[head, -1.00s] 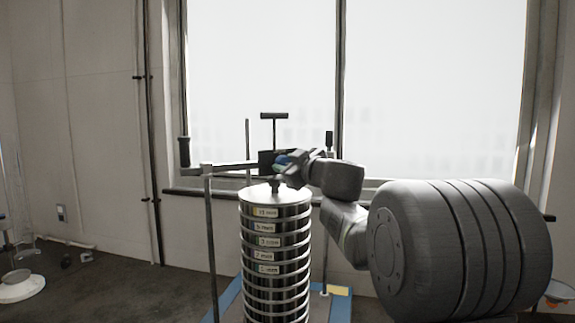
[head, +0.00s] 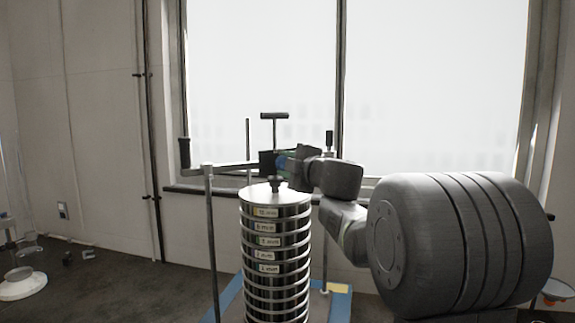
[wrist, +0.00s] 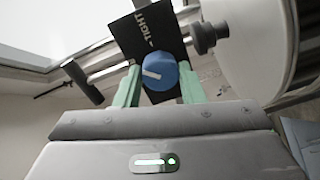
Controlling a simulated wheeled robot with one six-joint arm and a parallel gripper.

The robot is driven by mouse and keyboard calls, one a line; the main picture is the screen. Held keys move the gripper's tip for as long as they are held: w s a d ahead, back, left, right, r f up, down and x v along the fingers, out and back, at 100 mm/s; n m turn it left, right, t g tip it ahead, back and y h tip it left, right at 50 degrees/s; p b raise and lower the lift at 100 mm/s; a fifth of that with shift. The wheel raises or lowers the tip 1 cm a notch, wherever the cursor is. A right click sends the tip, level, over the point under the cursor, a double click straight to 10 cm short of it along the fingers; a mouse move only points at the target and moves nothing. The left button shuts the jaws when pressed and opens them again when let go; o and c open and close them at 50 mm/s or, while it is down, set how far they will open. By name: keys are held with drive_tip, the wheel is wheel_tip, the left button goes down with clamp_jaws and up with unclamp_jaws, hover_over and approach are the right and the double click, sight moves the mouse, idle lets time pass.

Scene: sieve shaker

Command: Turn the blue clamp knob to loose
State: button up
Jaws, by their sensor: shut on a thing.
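The blue clamp knob (wrist: 160,70) sits on a black plate (wrist: 152,30) lettered "TIGHT" with a small arrow. A white mark on the knob runs from near its middle to its left edge in the wrist view. My gripper (wrist: 161,84) has its green fingers on either side of the knob, shut on it. In the head view my gripper (head: 287,161) reaches in from the right at the black block (head: 267,162) on the clamp bar. The knob is mostly hidden there by the gripper.
A tall stack of metal sieves (head: 275,240) stands just below the clamp bar (head: 236,167). A black T-handle (head: 274,116) rises behind the gripper. Upright rods (head: 211,245) flank the stack, and a window (head: 430,90) is behind.

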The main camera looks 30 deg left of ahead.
drive_tip(key=n+b, duration=0.1)
drive_tip(key=n, duration=0.3)
drive_tip(key=shift+f, duration=0.1)
drive_tip(key=shift+n+b, duration=0.5)
drive_tip(key=shift+n, duration=1.6)
drive_tip(key=o, duration=1)
drive_tip(key=b+v, duration=0.1)
drive_tip(key=v, duration=1.2)
drive_tip(key=shift+s+d+b, duration=0.25)
drive_tip(key=shift+s+b, duration=0.05)
